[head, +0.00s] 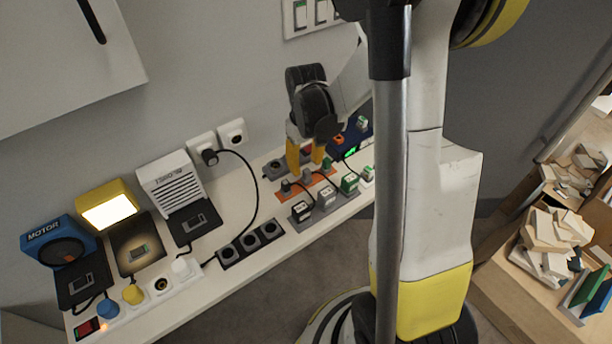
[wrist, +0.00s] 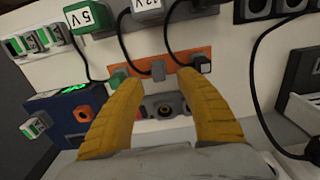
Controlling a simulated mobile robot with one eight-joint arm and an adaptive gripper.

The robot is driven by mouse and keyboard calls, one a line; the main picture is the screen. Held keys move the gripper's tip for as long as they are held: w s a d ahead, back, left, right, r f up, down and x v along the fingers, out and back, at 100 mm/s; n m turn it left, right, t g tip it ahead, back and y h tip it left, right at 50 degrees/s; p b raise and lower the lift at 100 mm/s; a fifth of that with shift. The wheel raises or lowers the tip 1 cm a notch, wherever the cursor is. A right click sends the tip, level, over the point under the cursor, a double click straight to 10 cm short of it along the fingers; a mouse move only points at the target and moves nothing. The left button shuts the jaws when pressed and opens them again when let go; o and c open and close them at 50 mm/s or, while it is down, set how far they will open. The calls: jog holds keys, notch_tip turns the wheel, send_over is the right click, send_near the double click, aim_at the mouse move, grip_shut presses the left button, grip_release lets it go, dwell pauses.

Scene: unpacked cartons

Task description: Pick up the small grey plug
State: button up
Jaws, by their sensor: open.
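The small grey plug (wrist: 157,70) stands in the orange strip (wrist: 180,58), between a green plug (wrist: 118,78) and a black plug (wrist: 201,64). A dark cable runs from it. In the head view the grey plug (head: 307,176) is just below my gripper (head: 304,164). My gripper (wrist: 160,80) is open, with its yellow fingers on either side of the line to the grey plug in the wrist view. Nothing is between the fingers. I cannot tell the exact height gap to the plug.
Adapters with cables (head: 301,210) stand in front of the orange strip. A grey socket block (wrist: 152,107) is behind it. A blue box (head: 354,139) with a green display stands to the right. A black socket strip (head: 250,245) lies to the left.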

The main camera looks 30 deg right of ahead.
aim_at(307, 171)
notch_tip(307, 171, down, 5)
jog(key=b, duration=0.2)
jog(key=shift+s+d+b, duration=0.1)
jog(key=shift+s+b, duration=0.05)
jog(key=shift+b, duration=0.15)
jog(key=shift+r, duration=0.15)
grip_shut()
notch_tip(307, 171, up, 4)
jog(key=p, duration=0.2)
jog(key=shift+r+p, duration=0.1)
jog(key=shift+p, duration=0.25)
jog(key=s+d+r+p, duration=0.1)
jog(key=s+d+r, duration=0.1)
jog(key=s+d+r+p, duration=0.1)
jog(key=s+d+r, duration=0.1)
jog(key=s+d, duration=0.1)
jog(key=s+d+r+p, duration=0.2)
jog(key=s+d, duration=0.1)
jog(key=shift+d+r, duration=0.2)
jog(key=shift+r, duration=0.2)
